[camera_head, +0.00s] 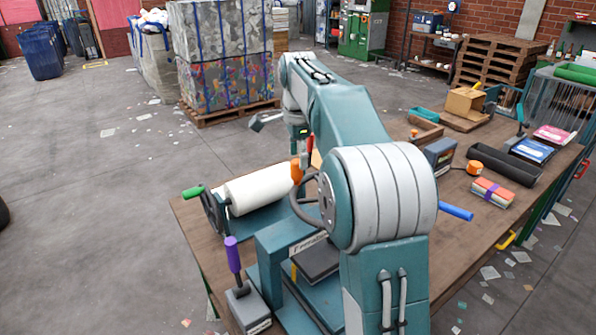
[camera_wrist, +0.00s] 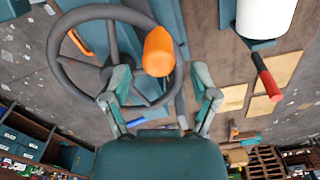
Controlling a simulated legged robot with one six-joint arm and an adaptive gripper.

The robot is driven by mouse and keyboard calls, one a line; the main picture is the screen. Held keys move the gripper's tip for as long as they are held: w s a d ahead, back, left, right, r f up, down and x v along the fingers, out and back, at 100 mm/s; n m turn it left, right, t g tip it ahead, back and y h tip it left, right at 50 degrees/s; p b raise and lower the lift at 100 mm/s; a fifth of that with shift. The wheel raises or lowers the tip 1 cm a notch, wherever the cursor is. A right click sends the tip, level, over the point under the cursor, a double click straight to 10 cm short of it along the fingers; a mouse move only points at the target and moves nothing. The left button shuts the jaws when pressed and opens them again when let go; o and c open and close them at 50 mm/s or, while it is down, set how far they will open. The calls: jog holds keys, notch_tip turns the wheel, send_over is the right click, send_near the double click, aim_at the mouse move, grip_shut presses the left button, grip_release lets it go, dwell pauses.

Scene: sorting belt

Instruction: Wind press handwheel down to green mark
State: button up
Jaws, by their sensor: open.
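The press handwheel (camera_head: 304,212) is a dark grey ring with an upright orange knob (camera_head: 297,171), above the teal press frame (camera_head: 272,250); my arm covers part of it. In the wrist view the wheel (camera_wrist: 56,38) fills the upper left, and its orange knob (camera_wrist: 158,52) stands large near the middle. My gripper (camera_wrist: 161,82) is open, its two fingers spread to either side below the knob in the picture. Contact with the knob does not show. I cannot make out the green mark.
A white roll (camera_head: 260,188) with a green-handled crank (camera_head: 193,191) lies left of the press. A purple-handled lever (camera_head: 232,254) stands at the bench's front left. A red-handled lever (camera_wrist: 270,86) and yellowish cards (camera_wrist: 233,98) lie right of the gripper. A black tray (camera_head: 502,167) sits farther right.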

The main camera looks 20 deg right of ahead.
jog(key=f, duration=0.1)
jog(key=a+f, duration=0.1)
jog(key=f, duration=0.1)
jog(key=shift+f, duration=0.3)
jog(key=shift+d+f, duration=0.2)
jog(key=shift+f, duration=0.1)
jog(key=shift+d, duration=0.2)
jog(key=shift+a, duration=0.1)
grip_shut()
